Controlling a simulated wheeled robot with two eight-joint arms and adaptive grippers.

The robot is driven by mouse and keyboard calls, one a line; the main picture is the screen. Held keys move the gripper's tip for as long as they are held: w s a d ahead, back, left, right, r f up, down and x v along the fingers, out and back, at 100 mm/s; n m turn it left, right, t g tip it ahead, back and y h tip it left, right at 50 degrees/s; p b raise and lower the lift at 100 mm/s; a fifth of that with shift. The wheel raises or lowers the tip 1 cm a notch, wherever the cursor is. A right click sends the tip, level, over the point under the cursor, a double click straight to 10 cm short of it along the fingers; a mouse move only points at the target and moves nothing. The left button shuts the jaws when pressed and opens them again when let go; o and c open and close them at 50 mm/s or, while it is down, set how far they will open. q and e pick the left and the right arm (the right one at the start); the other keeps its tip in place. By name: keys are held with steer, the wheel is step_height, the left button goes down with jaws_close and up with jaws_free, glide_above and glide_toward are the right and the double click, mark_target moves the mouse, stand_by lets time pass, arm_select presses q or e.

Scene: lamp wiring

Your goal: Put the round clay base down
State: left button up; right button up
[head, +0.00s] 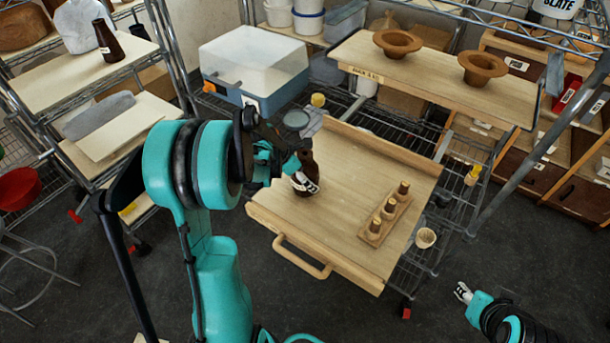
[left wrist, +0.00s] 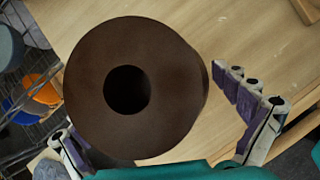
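A dark brown, bottle-shaped piece (head: 308,172) stands near the left edge of the wooden cart top (head: 340,225). In the left wrist view the brown piece (left wrist: 95,75) shows from above as a thick ring with a dark round hole. My left gripper (head: 295,168) is at this piece, with fingers on both sides. One fingertip is beside its right edge; the other finger is partly hidden behind the ring, so its grip is unclear. My right gripper (head: 462,292) is low at the right, away from the cart, with nothing seen in it; its finger opening is too small to judge.
A small wooden rack (head: 372,236) with several small pieces stands on the cart's right side. Two brown, hat-shaped clay pieces (head: 482,66) sit on the rear shelf. The middle of the cart top is clear.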

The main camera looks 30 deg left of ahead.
arm_select(q)
steer(key=shift+r, duration=0.2)
steer(key=p+v, duration=0.3)
steer(key=v, duration=0.9)
steer(key=s+d+r+m+t+y, duration=0.1)
steer(key=s+d+m, duration=0.6)
steer(key=m, duration=0.8)
steer(key=s+d+r+m+t+y, duration=0.1)
steer(key=s+d+r+m+y, duration=0.1)
steer(key=s+d+m, duration=0.4)
steer(key=d+r+m, duration=0.1)
steer(key=d+m, duration=0.4)
steer(key=m, duration=0.3)
steer(key=shift+s+d+r+m, duration=0.15)
steer(key=shift+s+d+m, duration=0.05)
steer(key=shift+s+m, duration=0.2)
